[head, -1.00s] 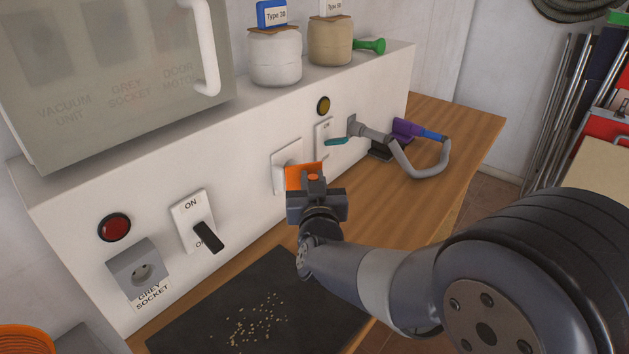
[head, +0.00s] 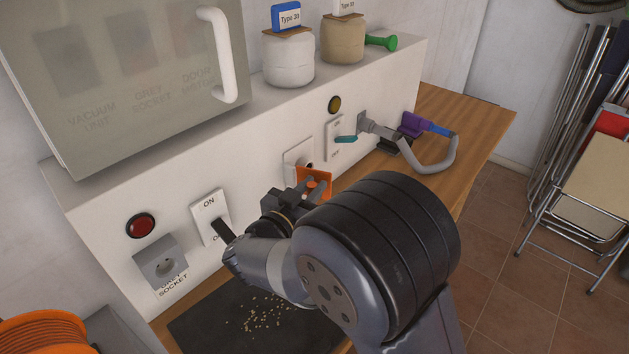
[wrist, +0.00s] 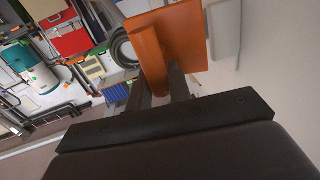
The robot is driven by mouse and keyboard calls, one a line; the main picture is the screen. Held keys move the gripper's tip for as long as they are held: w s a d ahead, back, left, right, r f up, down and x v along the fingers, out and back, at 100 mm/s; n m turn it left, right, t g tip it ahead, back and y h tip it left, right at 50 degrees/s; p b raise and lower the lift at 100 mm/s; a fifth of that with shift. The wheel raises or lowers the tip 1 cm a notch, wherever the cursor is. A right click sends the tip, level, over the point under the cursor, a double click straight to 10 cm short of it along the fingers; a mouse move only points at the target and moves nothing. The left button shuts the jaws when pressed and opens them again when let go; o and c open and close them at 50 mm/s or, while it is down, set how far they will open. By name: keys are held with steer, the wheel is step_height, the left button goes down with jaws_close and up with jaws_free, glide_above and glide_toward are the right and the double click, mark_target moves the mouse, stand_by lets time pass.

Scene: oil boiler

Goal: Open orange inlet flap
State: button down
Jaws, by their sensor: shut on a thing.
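The orange inlet flap (head: 325,178) is at the white inlet plate (head: 296,157) on the white unit's front wall. It stands out at an angle from the plate. A dark opening shows on the plate just above the flap. My gripper (head: 315,187) is shut on the flap's front part, coming from the lower left. In the wrist view the flap (wrist: 190,38) is large, and my gripper (wrist: 160,88) has its two fingers on its orange handle. The fingertips are partly hidden by the handle. My arm covers the counter below the flap.
A black-handled ON/OFF switch (head: 210,217) and the grey socket (head: 160,261) are to the left. A teal-handled switch (head: 345,138) and a grey hose (head: 430,165) are to the right. A dark mat (head: 205,333) with scattered pellets lies below on the wooden counter.

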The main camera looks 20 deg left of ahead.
steer(key=shift+s+a+r+m+h, duration=0.1)
steer(key=shift+m+h, duration=0.2)
steer(key=shift+h, duration=0.2)
steer(key=c, duration=1.6)
jaws_free()
steer(key=b+v, duration=0.1)
steer(key=v, duration=0.9)
steer(key=shift+s, duration=0.4)
steer(key=shift+c, duration=0.4)
